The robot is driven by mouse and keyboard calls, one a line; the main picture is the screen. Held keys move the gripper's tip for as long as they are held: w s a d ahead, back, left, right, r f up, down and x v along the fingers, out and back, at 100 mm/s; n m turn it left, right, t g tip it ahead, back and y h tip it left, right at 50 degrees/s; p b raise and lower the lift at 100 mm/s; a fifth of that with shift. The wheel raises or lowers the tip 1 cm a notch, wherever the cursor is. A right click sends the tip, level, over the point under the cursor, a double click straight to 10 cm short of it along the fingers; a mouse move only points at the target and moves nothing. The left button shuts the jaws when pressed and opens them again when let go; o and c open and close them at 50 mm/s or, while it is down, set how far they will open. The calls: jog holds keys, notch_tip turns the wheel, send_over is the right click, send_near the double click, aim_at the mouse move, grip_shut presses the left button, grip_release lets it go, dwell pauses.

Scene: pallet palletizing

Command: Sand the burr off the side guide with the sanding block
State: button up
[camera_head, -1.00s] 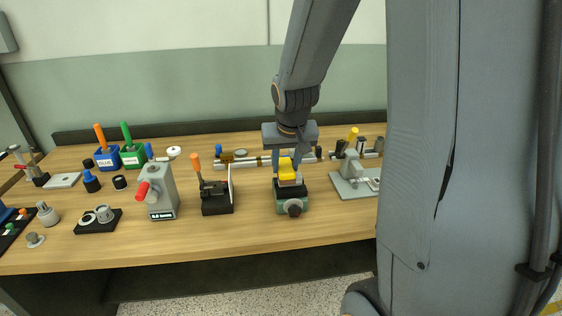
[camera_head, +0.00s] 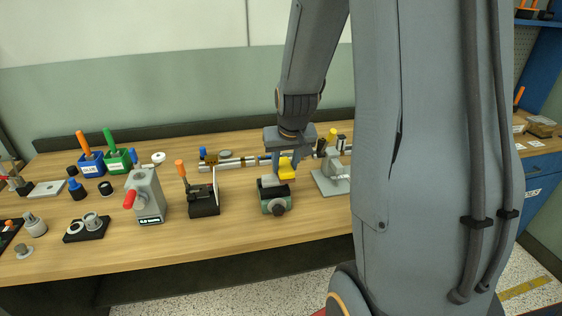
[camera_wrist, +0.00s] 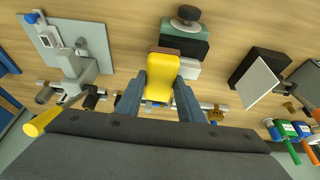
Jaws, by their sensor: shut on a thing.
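My gripper (camera_head: 287,160) is shut on the yellow sanding block (camera_head: 287,171), which has a brown edge in the wrist view (camera_wrist: 161,75). A green and black vise (camera_head: 274,199) stands on the bench just in front of it. A pale grey piece (camera_head: 270,181), probably the side guide, sits at the vise's back jaw; it also shows in the wrist view (camera_wrist: 190,69). The sanding block is at the right end of this piece in the head view. I cannot tell whether they touch. No burr can be made out, and the block hides part of the piece.
A black fixture with an orange handle (camera_head: 203,200) stands left of the vise. A grey press (camera_head: 331,178) stands close on the right. Rails (camera_head: 238,163) lie behind. The bench front (camera_head: 240,239) is clear.

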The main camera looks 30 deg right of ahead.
notch_tip(320, 180, up, 7)
jog(key=p, duration=0.5)
jog(key=shift+r+p, duration=0.1)
jog(key=shift+p, duration=0.2)
dwell(0.6)
